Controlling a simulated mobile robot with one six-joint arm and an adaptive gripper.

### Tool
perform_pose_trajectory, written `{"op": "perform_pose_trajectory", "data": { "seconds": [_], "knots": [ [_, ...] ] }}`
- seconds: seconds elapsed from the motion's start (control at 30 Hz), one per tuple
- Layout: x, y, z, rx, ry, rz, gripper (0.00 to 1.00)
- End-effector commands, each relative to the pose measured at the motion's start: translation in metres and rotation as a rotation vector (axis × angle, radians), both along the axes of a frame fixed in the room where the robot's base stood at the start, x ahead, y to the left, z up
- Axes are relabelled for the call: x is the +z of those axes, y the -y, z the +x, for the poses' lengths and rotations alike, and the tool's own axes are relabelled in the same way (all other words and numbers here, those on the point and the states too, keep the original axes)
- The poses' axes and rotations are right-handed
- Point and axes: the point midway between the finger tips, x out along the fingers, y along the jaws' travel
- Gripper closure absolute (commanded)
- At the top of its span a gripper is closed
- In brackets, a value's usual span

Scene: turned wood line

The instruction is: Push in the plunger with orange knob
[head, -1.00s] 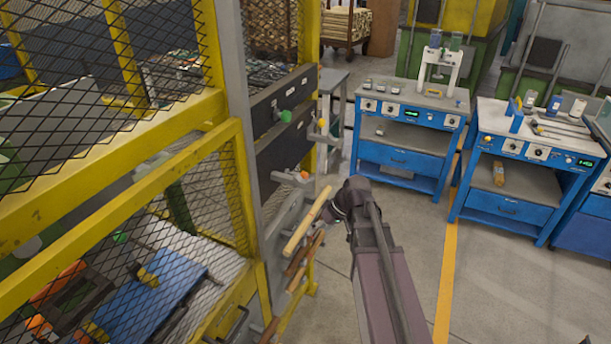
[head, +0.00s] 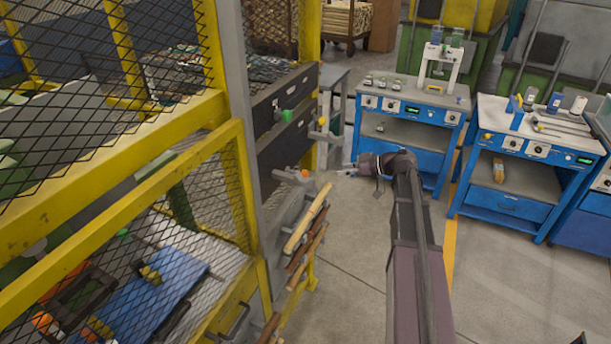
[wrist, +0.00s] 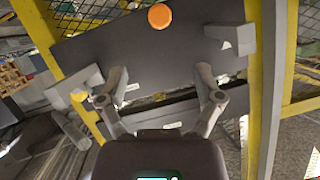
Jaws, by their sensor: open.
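The orange knob (head: 304,174) sits on the side of the yellow-framed machine, left of my gripper. It also shows as a round orange disc in the wrist view (wrist: 159,16), at the top, in front of a dark panel and beyond the fingertips. How far its plunger sticks out cannot be told. My gripper (head: 350,172) is open and empty, pointing left towards the machine and apart from the knob. In the wrist view its two fingers (wrist: 160,80) are spread wide, with the knob above the gap between them.
A green knob (head: 287,115) and a yellow knob (head: 322,121) are on the machine above the orange one. Wooden spindles (head: 307,222) lean below it. Blue workbenches (head: 400,150) stand behind my arm. A grey bracket (wrist: 232,38) is right of the orange knob.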

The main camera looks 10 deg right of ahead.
Motion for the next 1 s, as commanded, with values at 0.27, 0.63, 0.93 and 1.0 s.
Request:
{"op": "perform_pose_trajectory", "data": {
  "seconds": [0.27,0.63,0.93,1.0],
  "knots": [
    [-0.004,-0.005,0.003,0.000,-0.001,0.000,0.16],
    [-0.021,-0.038,0.023,0.000,-0.002,-0.001,0.16],
    [-0.038,-0.075,0.044,0.000,-0.001,0.000,0.16],
    [-0.042,-0.083,0.049,0.000,-0.002,0.000,0.16]
  ]
}}
